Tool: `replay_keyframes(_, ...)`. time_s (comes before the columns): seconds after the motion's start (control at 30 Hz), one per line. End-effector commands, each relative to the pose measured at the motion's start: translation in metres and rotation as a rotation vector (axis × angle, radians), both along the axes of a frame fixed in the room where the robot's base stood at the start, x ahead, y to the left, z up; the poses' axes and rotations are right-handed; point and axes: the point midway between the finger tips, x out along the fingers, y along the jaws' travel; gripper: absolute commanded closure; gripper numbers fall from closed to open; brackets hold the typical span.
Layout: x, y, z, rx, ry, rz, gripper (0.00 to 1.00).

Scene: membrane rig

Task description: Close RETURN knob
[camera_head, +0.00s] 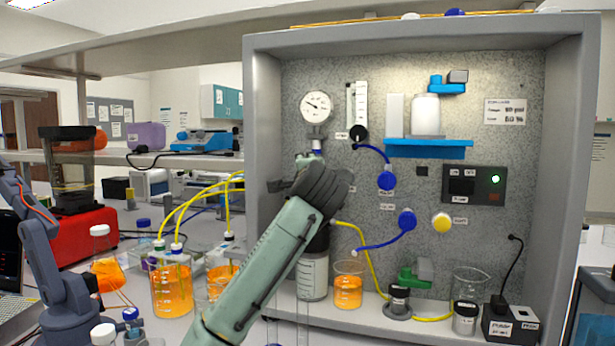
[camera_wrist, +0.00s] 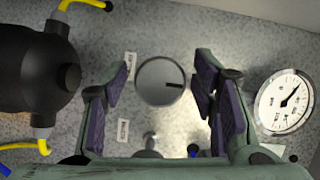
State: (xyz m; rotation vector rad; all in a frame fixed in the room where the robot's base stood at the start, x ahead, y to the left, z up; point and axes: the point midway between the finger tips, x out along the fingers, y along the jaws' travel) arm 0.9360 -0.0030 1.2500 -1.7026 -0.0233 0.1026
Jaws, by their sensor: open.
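A round grey knob (camera_wrist: 153,80) faces me on the speckled panel in the wrist view, with a short dark mark pointing right. Small labels sit to its left, but I cannot read them, so RETURN is not confirmed. My gripper (camera_wrist: 162,84) is open, with one purple-padded finger on each side of the knob. A gap shows between the pads and the knob; the depth between them is hard to judge. In the head view my gripper (camera_head: 318,184) is at the left part of the panel, and I cannot make out the knob there.
A pressure gauge (camera_wrist: 284,103) is right of my fingers, and a black cylinder (camera_wrist: 36,68) with yellow tubing is left. In the head view, blue round fittings (camera_head: 387,180) and a yellow one (camera_head: 442,222) lie right of my gripper. An orange-filled beaker (camera_head: 348,290) stands below.

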Motion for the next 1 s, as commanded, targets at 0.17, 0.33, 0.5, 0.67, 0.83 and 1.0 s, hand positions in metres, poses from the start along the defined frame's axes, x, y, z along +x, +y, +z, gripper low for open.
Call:
replay_keyframes(0.17,-0.015,-0.001,0.001,-0.001,-0.001,-0.002,0.47)
replay_keyframes(0.33,-0.051,-0.004,0.003,0.0,-0.003,-0.003,0.47)
replay_keyframes(0.5,-0.086,-0.007,0.005,0.0,-0.002,-0.002,0.47)
replay_keyframes(0.67,-0.109,-0.008,0.006,0.0,-0.002,-0.001,0.47)
replay_keyframes(0.83,-0.119,-0.009,0.006,0.0,0.0,0.0,0.47)
replay_keyframes(1.0,-0.119,-0.009,0.006,0.0,0.0,0.0,0.47)
